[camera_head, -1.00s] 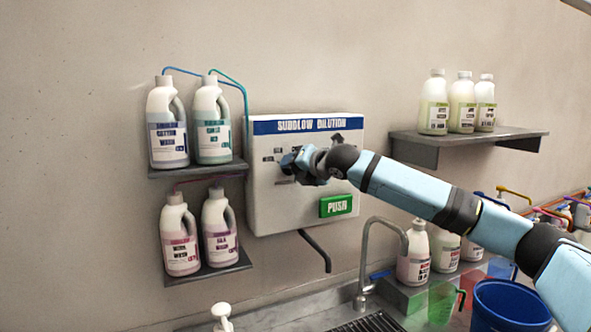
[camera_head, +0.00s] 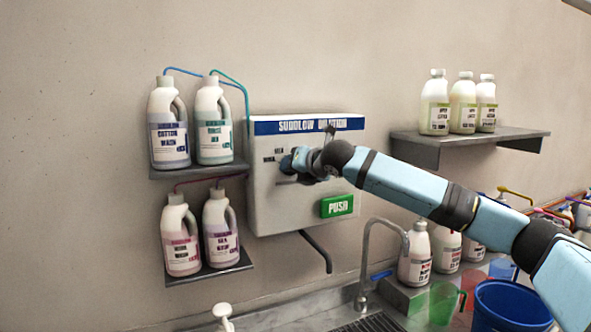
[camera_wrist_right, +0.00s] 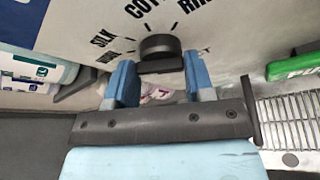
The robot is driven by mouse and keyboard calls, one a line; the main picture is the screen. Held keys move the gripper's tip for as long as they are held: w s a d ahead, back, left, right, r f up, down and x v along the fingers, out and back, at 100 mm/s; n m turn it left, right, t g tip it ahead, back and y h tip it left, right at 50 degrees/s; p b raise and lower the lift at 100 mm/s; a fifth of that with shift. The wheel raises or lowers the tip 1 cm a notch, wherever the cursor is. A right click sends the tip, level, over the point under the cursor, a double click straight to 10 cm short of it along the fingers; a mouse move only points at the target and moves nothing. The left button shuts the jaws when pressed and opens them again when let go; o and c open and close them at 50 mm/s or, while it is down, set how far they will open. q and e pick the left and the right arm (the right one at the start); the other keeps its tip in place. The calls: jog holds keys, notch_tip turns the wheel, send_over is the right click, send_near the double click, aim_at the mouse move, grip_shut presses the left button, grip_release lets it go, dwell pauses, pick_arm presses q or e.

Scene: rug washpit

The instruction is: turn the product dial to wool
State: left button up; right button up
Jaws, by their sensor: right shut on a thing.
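The white dilution box (camera_head: 290,205) hangs on the wall with a blue header. Its product dial is a dark round knob (camera_wrist_right: 160,48) in the right wrist view, with printed product labels and tick marks around it. SILK stands left of the knob, with a partly blurred word just below it. My right gripper (camera_head: 291,163) is at the box face and hides the dial in the head view. I cannot tell which label the dial points to. My left gripper is not in view.
A green PUSH button (camera_head: 337,206) sits low on the box, below my right arm. Shelves with bottles flank the box at left (camera_head: 215,272) and right (camera_head: 470,146). A tap (camera_head: 364,255) and blue bucket (camera_head: 510,305) stand below.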

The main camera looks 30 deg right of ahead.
jog(key=o, duration=0.9)
jog(key=shift+f, duration=0.15)
jog(key=b+v, duration=0.3)
jog(key=v, duration=1)
jog(key=shift+s+r, duration=0.2)
jog(key=shift+s, duration=0.15)
